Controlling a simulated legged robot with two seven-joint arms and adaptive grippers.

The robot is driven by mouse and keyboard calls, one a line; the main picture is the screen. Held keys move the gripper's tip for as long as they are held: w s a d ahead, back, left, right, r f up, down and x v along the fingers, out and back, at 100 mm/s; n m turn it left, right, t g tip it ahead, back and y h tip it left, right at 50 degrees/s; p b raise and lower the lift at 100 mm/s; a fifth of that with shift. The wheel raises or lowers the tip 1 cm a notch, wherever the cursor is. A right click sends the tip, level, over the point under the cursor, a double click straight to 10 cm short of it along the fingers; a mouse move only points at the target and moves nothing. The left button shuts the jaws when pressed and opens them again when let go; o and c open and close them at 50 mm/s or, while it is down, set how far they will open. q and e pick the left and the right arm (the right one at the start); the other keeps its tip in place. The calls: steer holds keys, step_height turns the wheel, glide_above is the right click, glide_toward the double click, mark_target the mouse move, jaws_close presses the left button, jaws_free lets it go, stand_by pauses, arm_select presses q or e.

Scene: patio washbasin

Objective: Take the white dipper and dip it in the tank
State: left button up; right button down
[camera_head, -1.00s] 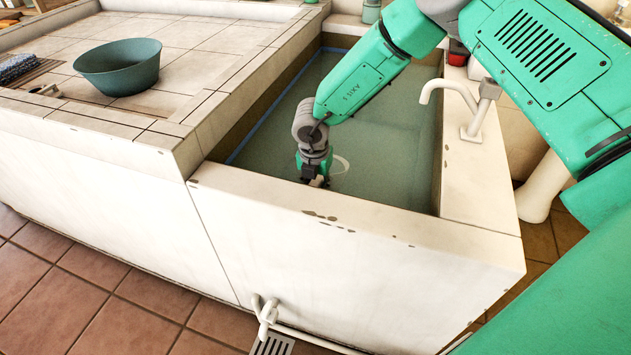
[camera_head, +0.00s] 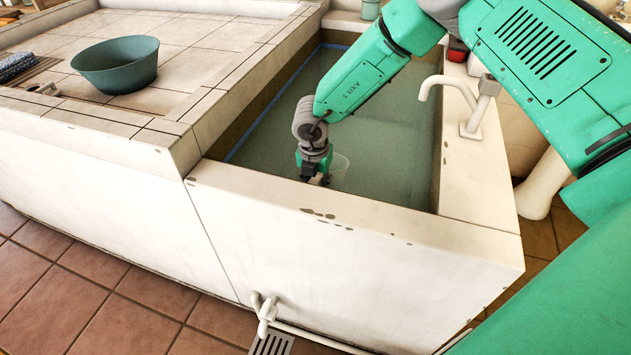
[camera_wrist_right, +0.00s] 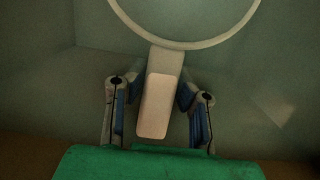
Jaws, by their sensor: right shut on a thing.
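The tank (camera_head: 470,222) is a white-walled basin holding greenish water. My right gripper (camera_head: 314,178) is low inside the tank, close behind its front wall, which hides the fingertips. In the right wrist view, the gripper (camera_wrist_right: 160,105) is shut on the dipper's flat pale handle, and the round dipper rim (camera_wrist_right: 188,46) extends away from the fingers. My left gripper is not in view.
A white tap (camera_head: 450,90) stands on the tank's right ledge, near my right arm. A green bowl (camera_head: 117,66) sits on the tiled counter (camera_head: 185,38) at left. The front wall stands close to the gripper. Open water lies behind and right of it.

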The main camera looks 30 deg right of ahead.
steer(key=shift+a+r, duration=0.1)
steer(key=shift+r, duration=0.05)
steer(key=shift+r+t+h+p, duration=0.3)
steer(key=shift+r+p, duration=0.25)
steer(key=shift+r, duration=0.9)
steer(key=shift+r, duration=0.1)
steer(key=shift+w+d+p+v, duration=0.1)
steer(key=shift+p+v, duration=0.6)
steer(key=shift+v, duration=0.1)
steer(key=shift+w+d+p+v, duration=0.1)
steer(key=shift+d+p+v, duration=0.05)
steer(key=shift+p+v, duration=0.65)
steer(key=shift+w+d+p+v, duration=0.1)
steer(key=shift+w+p+v, duration=0.05)
steer(key=shift+p+v, duration=0.6)
steer(key=shift+r, duration=0.1)
